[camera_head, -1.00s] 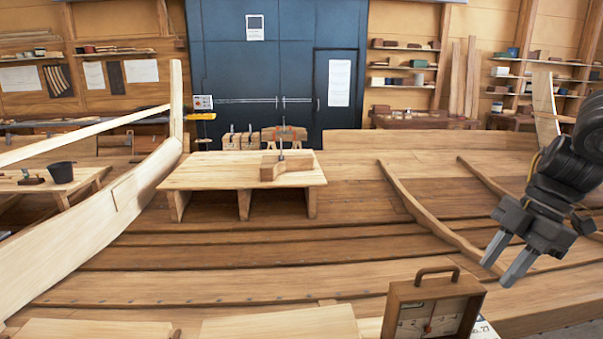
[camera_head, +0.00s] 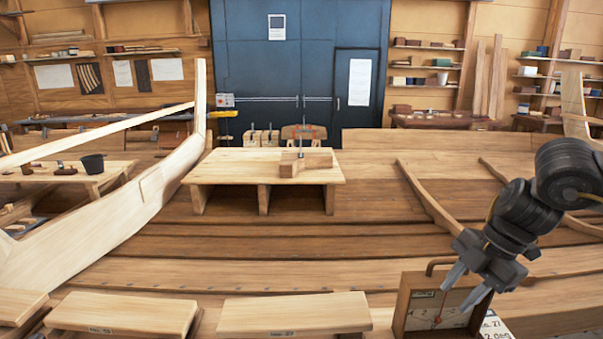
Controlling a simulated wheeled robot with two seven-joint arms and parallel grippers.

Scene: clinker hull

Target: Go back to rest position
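My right gripper (camera_head: 458,298) comes in from the right on its dark jointed arm. Its two grey fingers point down and left with a gap between them, and nothing shows held in the gap. The fingers overlap the face of a wooden instrument box (camera_head: 407,311) at the bottom right; I cannot tell whether they touch it. My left gripper is out of view.
A wooden bench (camera_head: 230,167) with a clamped block (camera_head: 317,160) stands in the middle. Labelled boards (camera_head: 298,310) lie along the front. Curved hull planking (camera_head: 110,222) rises at left, with a black bucket (camera_head: 93,163) beyond it. Blue doors (camera_head: 300,60) close the back.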

